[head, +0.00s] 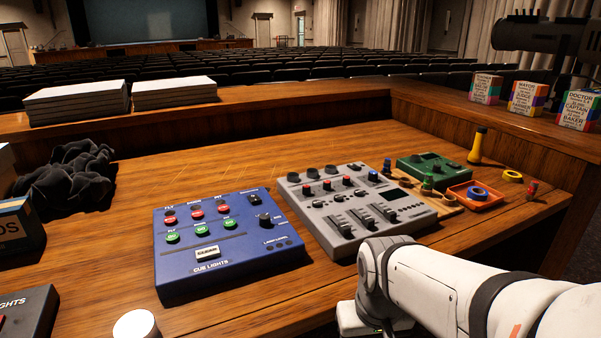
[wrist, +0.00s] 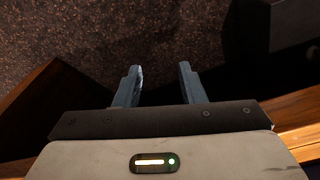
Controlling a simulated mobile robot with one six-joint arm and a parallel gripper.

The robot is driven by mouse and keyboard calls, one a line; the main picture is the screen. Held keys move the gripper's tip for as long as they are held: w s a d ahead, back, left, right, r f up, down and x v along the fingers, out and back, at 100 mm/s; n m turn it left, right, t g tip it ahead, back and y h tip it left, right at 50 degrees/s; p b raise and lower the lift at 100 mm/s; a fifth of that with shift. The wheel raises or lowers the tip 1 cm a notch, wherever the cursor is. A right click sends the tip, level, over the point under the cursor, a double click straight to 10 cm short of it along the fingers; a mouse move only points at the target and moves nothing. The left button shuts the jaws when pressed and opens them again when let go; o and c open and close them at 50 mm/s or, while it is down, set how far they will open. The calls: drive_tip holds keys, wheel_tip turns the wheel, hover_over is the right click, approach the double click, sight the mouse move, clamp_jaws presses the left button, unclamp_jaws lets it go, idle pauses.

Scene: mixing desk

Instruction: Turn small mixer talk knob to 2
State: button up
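A grey mixer (head: 335,222) lies on the desk right of centre in the head view, with rows of knobs and several dark faders. Its labels are too small to read, so I cannot tell which knob is talk or where it points. A smaller green box with knobs (head: 432,160) sits behind it to the right. My white arm comes in from the lower right, in front of the grey mixer. My gripper (wrist: 160,69) is open and empty in the wrist view, its blue-grey fingers apart over dark speckled floor. The fingers do not show in the head view.
A blue cue-lights box (head: 230,262) stands left of the grey mixer. An orange tray (head: 464,201) with a blue tape roll (head: 480,193), a yellow ring (head: 512,176) and a yellow-and-black bottle (head: 477,147) are at the right.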

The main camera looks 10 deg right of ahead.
drive_tip(key=shift+o, duration=0.5)
drive_tip(key=shift+a+r, duration=0.15)
drive_tip(key=shift+r, duration=0.05)
wheel_tip(320, 180, up, 22)
drive_tip(key=w+p, duration=0.1)
drive_tip(key=p, duration=2)
drive_tip(key=w+r+m+p, duration=0.2)
drive_tip(key=w+r+p, duration=0.55)
drive_tip(key=r, duration=0.25)
drive_tip(key=m, duration=1.1)
hover_over(327, 182)
drive_tip(key=shift+g, duration=0.4)
drive_tip(key=f, duration=1.2)
drive_tip(key=shift+s+f, duration=0.15)
drive_tip(key=shift+s, duration=0.1)
drive_tip(key=shift+w+f+p, duration=0.2)
drive_tip(key=shift+f+p, duration=0.35)
drive_tip(key=shift+f, duration=3.4)
